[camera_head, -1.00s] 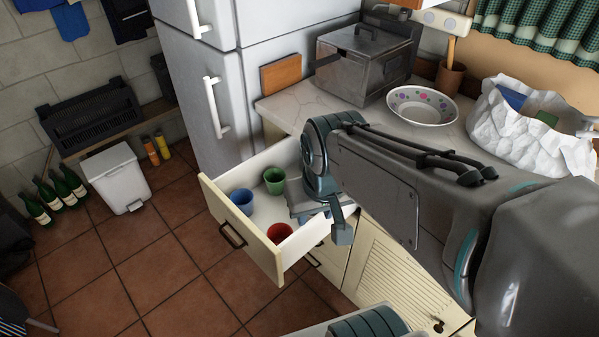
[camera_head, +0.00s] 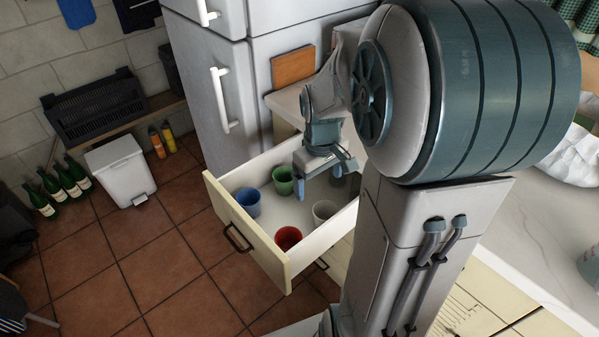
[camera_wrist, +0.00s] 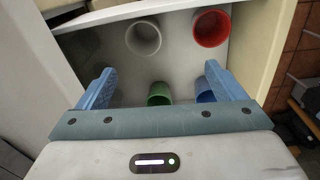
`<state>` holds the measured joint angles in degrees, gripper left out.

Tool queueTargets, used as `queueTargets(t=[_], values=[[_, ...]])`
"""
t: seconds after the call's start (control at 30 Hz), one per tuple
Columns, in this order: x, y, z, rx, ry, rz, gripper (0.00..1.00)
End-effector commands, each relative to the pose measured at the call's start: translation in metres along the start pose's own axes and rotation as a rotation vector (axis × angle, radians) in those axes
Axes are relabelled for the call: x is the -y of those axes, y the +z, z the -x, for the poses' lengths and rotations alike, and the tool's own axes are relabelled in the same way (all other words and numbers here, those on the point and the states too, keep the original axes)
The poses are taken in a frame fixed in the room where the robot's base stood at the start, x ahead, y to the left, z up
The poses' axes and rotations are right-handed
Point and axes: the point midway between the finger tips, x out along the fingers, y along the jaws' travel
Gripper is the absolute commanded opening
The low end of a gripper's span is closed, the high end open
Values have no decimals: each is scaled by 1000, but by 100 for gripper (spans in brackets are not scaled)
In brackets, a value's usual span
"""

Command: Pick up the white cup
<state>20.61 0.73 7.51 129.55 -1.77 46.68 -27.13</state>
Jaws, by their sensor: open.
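The white cup (camera_head: 324,211) stands in the open drawer (camera_head: 262,252), near its right wall, to the right of the red cup. In the wrist view the white cup (camera_wrist: 143,37) is at the top, left of the red cup, with its round rim and inside facing me. My gripper (camera_head: 325,180) hangs over the drawer, a little behind the white cup in the head view. Its two blue fingers are spread and hold nothing. In the wrist view the white cup lies beyond the fingertips, apart from my gripper (camera_wrist: 160,73).
The drawer also holds a red cup (camera_head: 288,238), a blue cup (camera_head: 247,202) and a green cup (camera_head: 283,180). In the wrist view the green cup (camera_wrist: 160,93) and blue cup (camera_wrist: 204,92) are between the fingers. A fridge (camera_head: 228,140) stands behind the drawer.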

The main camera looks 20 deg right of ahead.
Motion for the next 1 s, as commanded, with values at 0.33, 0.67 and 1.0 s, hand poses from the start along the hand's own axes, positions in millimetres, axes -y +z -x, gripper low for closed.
queueTargets(t=[0.33,0.67,1.0], values=[[-33,-10,-50,37,-47,83,90],[-30,-7,-111,39,-49,84,90],[-30,-6,-139,38,-47,82,90]])
